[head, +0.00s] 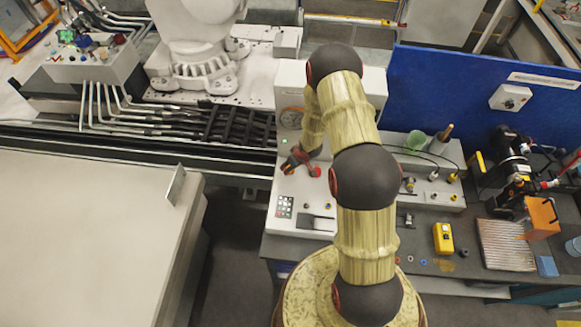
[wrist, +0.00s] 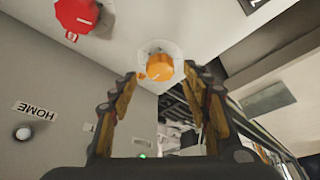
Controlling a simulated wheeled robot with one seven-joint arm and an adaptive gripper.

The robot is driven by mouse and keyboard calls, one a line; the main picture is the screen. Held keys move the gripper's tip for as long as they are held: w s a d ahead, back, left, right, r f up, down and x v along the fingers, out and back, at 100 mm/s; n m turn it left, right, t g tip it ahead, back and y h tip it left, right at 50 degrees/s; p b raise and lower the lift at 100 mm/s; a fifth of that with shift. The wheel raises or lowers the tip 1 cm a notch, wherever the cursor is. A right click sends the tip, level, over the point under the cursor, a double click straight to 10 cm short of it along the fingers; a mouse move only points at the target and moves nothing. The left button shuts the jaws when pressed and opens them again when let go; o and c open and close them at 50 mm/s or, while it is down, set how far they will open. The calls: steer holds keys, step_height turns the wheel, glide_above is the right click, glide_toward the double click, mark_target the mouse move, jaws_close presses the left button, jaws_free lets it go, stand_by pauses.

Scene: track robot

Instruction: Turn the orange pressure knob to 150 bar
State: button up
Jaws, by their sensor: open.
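The orange pressure knob (wrist: 159,67) shows in the wrist view, on a pale round dial on the white panel. A pointer tip shows at its lower left; scale figures are too small to read. My gripper (wrist: 168,85) is open, with one finger on each side below the knob in the picture. The fingertips appear apart from it, and nothing is between them. In the head view my gripper (head: 289,166) hangs over the white control console (head: 296,228).
A red knob (wrist: 77,15) sits near the orange one; a red button (head: 315,170) shows in the head view. A HOME label (wrist: 35,111) and a white button are at the left of the wrist view. A keypad (head: 285,207) is on the console. A yellow box (head: 443,238) stands on the bench.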

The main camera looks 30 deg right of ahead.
steer(key=v, duration=0.9)
steer(key=shift+r, duration=0.25)
steer(key=shift+s, duration=0.1)
